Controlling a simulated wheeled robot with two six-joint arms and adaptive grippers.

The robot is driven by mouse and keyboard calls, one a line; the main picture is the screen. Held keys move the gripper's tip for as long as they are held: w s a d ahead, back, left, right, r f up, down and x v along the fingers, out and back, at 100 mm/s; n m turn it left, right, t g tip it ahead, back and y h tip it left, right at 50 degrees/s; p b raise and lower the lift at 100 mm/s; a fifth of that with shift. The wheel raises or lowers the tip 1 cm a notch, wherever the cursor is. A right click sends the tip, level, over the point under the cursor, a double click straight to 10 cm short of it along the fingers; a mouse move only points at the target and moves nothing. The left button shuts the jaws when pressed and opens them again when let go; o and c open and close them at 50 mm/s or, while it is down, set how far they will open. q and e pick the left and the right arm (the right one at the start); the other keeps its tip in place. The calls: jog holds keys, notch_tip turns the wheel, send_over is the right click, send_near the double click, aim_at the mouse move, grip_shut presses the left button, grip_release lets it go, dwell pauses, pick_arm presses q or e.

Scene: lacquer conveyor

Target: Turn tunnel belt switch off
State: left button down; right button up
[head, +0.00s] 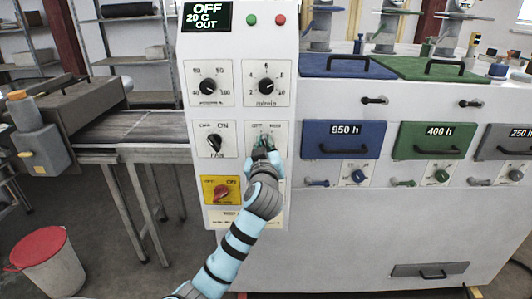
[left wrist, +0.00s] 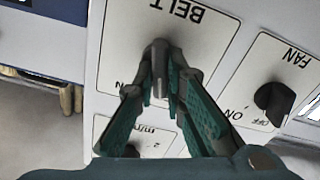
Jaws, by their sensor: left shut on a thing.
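The belt switch plate (head: 279,128) is on the white control panel, right of the fan switch (head: 215,142). My left gripper (head: 263,143) is at the belt plate and covers most of its knob in the head view. In the left wrist view the plate reads BELT upside down, and my left gripper (left wrist: 157,88) is shut on the dark belt switch knob (left wrist: 159,58), one finger on each side. The knob's exact setting is hard to tell because the fingers hide part of the plate. My right gripper is not in view.
The panel display (head: 205,17) reads OFF, 20 C, OUT. Two dials sit above, and a yellow plate with a red switch (head: 222,190) sits lower left. The fan knob (left wrist: 275,99) is close beside the gripper. A conveyor (head: 130,126) runs in from the left.

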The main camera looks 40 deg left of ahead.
pick_arm(q)
jog(key=shift+f+n+b, duration=0.1)
jog(key=shift+n+b, duration=0.6)
jog(key=shift+n, duration=0.5)
jog(key=c, duration=1.7)
grip_release()
jog(key=shift+o, duration=0.2)
jog(key=v, duration=1.2)
